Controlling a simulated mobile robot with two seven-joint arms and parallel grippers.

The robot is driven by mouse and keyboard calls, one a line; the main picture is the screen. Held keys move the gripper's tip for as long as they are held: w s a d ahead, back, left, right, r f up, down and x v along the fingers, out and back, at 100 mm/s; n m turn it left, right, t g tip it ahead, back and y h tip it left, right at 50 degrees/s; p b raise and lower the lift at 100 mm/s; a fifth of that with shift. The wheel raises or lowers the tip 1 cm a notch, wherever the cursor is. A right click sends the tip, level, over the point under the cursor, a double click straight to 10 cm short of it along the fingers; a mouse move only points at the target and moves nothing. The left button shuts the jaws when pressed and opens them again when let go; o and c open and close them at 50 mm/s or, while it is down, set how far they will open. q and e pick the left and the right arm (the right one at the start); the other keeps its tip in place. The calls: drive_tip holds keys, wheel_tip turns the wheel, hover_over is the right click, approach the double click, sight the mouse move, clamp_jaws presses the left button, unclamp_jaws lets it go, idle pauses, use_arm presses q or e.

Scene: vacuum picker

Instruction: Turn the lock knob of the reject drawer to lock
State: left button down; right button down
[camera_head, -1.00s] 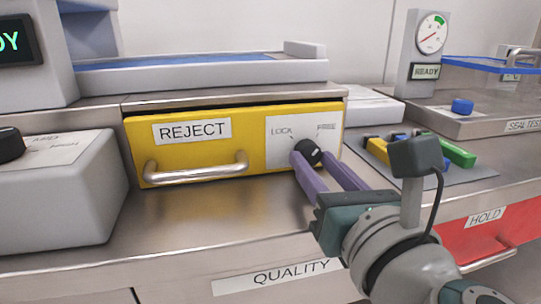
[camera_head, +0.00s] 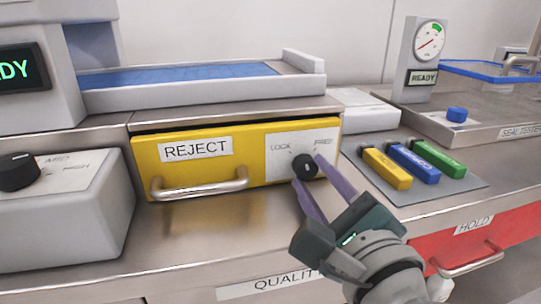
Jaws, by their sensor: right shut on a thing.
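The yellow reject drawer (camera_head: 206,171) is in the middle of the head view, under a steel top, and looks closed or nearly closed. Its black lock knob (camera_head: 302,161) sits on a white plate (camera_head: 283,143) marked LOCK on the left and FREE on the right. My right gripper (camera_head: 307,169) is shut on the knob, with one purple finger at its upper right and the other at its lower left. The knob's light mark looks roughly upright, and its exact angle is hard to tell. My left gripper is not in view.
The drawer's bar handle (camera_head: 200,187) is left of the knob. A grey box with a black dial (camera_head: 17,172) stands at the left. Yellow, blue and green blocks (camera_head: 413,165) lie at the right, above a red HOLD drawer (camera_head: 450,245). The steel counter before the drawer is clear.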

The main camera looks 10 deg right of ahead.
drive_tip(key=n+p, duration=0.1)
drive_tip(key=n, duration=0.4)
drive_tip(key=shift+p, duration=0.3)
drive_tip(key=shift+n, duration=0.4)
drive_tip(key=c, duration=0.6)
unclamp_jaws()
drive_tip(key=shift+c, duration=0.2)
drive_tip(key=shift+o, duration=0.7)
drive_tip(key=shift+f, duration=0.1)
